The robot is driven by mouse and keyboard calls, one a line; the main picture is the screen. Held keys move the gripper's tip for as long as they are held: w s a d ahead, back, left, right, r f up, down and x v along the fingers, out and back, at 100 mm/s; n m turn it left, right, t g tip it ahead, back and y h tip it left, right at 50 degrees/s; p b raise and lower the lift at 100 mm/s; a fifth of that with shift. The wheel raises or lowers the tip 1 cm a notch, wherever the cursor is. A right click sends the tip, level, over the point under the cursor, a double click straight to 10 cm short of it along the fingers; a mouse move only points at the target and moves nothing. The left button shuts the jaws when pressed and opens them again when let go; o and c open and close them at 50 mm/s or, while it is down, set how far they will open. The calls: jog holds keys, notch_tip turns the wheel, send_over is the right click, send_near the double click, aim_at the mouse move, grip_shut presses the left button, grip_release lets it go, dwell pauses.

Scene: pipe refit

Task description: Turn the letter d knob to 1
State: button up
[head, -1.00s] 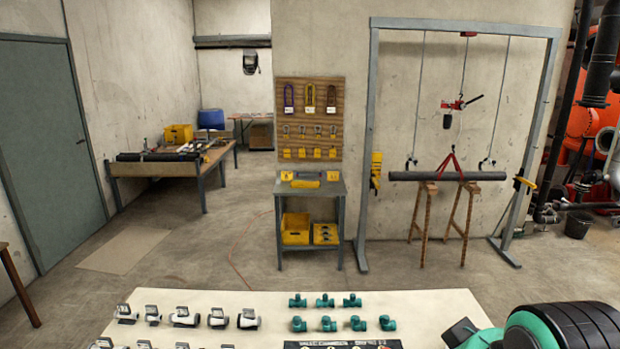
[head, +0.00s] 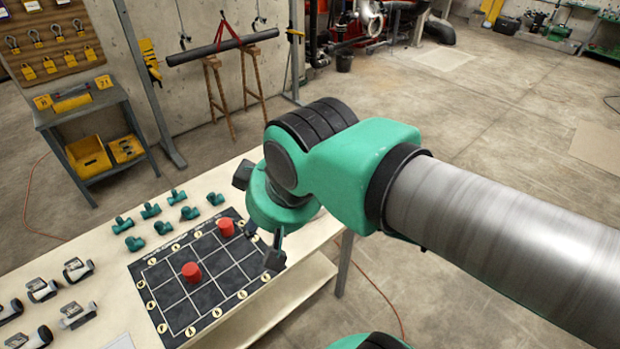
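No knob with a readable letter d or number 1 shows in the head view. White knob-like devices with dark grey parts, such as this one (head: 77,270), stand on the pale table at the lower left; any marks on them are too small to read. A black grid board (head: 160,276) lies on the table with small pale round labels along its edges, also too small to read. My gripper (head: 275,250) hangs at the board's right edge, partly hidden by my green arm. Its dark fingers are too small to tell open from shut.
A grey side table (head: 85,113) stands behind at the left. Open floor lies to the right.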

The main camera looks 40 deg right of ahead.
jog(key=w+d+f+g, duration=0.2)
jog(key=w+d+f, duration=0.1)
jog(key=w+d, duration=0.65)
jog(key=w+d+f+g, duration=0.1)
jog(key=w+d+f, duration=0.1)
jog(key=w+d, duration=0.75)
jog(key=w+d+f+g, duration=0.1)
jog(key=w+d+f, duration=0.3)
jog(key=d+f, duration=0.6)
jog(key=w+d+f+g+b, duration=0.1)
jog(key=w+d+f, duration=0.3)
jog(key=d+f, duration=0.7)
jog(key=d, duration=0.2)
jog(key=shift+w+d+g, duration=0.2)
jog(key=shift+d+g, duration=0.1)
jog(key=shift+f, duration=0.15)
notch_tip(320, 180, down, 14)
jog(key=shift+r+b, duration=0.15)
jog(key=shift+b, duration=1)
grip_shut()
